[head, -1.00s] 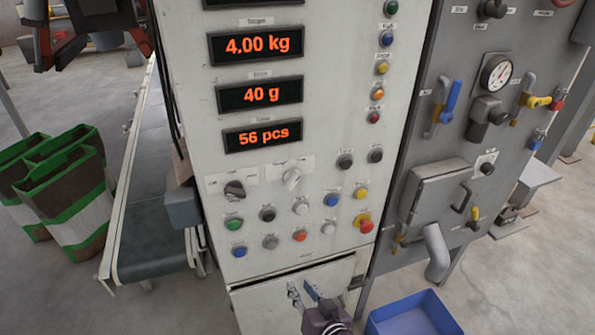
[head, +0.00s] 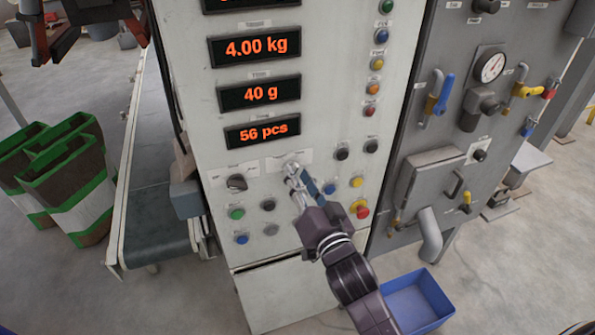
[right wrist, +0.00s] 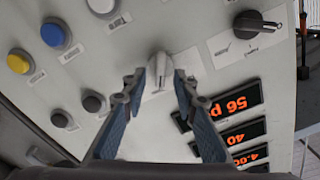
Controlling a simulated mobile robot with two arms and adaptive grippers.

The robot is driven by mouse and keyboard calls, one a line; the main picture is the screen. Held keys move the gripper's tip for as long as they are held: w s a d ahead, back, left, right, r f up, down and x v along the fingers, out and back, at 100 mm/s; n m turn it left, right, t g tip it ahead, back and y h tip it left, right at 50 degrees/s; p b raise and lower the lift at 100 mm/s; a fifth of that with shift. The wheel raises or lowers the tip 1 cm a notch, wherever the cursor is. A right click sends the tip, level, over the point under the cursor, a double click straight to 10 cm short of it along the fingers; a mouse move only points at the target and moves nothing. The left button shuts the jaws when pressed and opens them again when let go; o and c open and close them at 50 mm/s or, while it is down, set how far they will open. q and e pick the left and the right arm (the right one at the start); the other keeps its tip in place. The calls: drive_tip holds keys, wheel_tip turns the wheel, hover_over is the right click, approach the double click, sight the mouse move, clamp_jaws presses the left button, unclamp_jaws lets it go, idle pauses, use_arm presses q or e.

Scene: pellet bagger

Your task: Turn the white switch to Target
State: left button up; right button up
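The white switch (head: 291,167) is a small rotary knob on the light control panel, below the "56 pcs" display and right of a black knob (head: 236,183). In the right wrist view the white switch (right wrist: 160,70) stands between my right gripper's two fingertips, its pointer roughly upright in that picture. My right gripper (head: 300,178) reaches up to the panel and partly covers the knob in the head view. In the right wrist view its fingers (right wrist: 159,82) are apart, one on each side of the knob, with narrow gaps. The label's text is unreadable.
Several coloured push buttons (head: 331,187) surround the switch, with a red emergency knob (head: 362,212) to the right. A grey valve panel (head: 440,130) stands at right. A blue bin (head: 418,300) lies on the floor below. A conveyor (head: 160,220) runs at left.

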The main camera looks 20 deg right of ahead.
drive_tip(key=shift+w, duration=0.55)
clamp_jaws()
drive_tip(key=shift+r+n, duration=0.1)
drive_tip(key=shift+n, duration=0.3)
drive_tip(key=shift+a+n+p, duration=0.15)
drive_tip(key=shift+n+p, duration=0.5)
drive_tip(key=shift+n, duration=1.2)
drive_tip(key=shift+a+n+p, duration=0.15)
drive_tip(key=shift+n+p, duration=0.45)
drive_tip(key=shift+n, duration=1.2)
drive_tip(key=shift+a+n+p, duration=0.15)
drive_tip(key=shift+n+p, duration=0.5)
drive_tip(key=shift+n, duration=1.2)
